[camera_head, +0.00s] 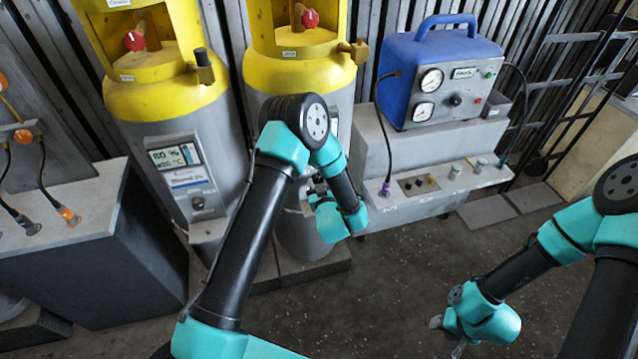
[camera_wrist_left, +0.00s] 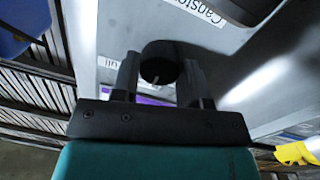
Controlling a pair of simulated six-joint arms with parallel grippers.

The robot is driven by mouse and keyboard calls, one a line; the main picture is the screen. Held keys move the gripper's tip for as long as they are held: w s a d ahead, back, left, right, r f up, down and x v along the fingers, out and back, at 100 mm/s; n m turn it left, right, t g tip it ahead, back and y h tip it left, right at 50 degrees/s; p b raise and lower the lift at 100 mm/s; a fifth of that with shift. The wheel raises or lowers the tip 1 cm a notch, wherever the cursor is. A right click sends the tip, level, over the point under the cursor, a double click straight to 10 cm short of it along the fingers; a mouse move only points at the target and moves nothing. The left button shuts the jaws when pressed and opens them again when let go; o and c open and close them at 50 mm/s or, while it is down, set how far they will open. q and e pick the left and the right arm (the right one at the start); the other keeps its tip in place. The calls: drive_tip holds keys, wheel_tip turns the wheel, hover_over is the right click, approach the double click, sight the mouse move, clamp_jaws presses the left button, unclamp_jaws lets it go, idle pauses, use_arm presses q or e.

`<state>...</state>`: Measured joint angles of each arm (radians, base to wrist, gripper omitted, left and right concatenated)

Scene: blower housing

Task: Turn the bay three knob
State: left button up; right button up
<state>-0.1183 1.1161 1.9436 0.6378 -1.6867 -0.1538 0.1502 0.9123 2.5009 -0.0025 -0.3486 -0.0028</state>
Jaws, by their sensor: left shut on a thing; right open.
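A black round knob (camera_wrist_left: 160,63) with a pale pointer mark shows in the left wrist view on a grey panel, between the two fingers of my left gripper (camera_wrist_left: 161,78). The gripper is shut on it. In the head view my left gripper (camera_head: 308,190) is at the front of the second yellow-topped cylinder (camera_head: 292,85), and my arm hides most of that panel and the knob. I cannot read a bay number there. A similar black knob (camera_head: 197,203) sits below the display on the left cylinder (camera_head: 150,108). My right gripper (camera_head: 447,335) is open and empty above the floor.
A blue machine with gauges (camera_head: 436,60) stands on a grey block (camera_head: 415,160) to the right, with cables and sockets. A grey console (camera_head: 85,210) with orange-tipped cables stands at far left. The floor at centre right is clear.

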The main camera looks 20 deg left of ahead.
use_arm(q)
drive_tip(key=shift+c, duration=0.4)
drive_tip(key=shift+n, duration=0.4)
drive_tip(key=n, duration=1.1)
drive_tip(key=shift+f+y, duration=0.15)
drive_tip(key=shift+y, duration=0.15)
drive_tip(key=shift+n, duration=0.4)
drive_tip(key=o, duration=0.9)
drive_tip(key=shift+s, duration=0.1)
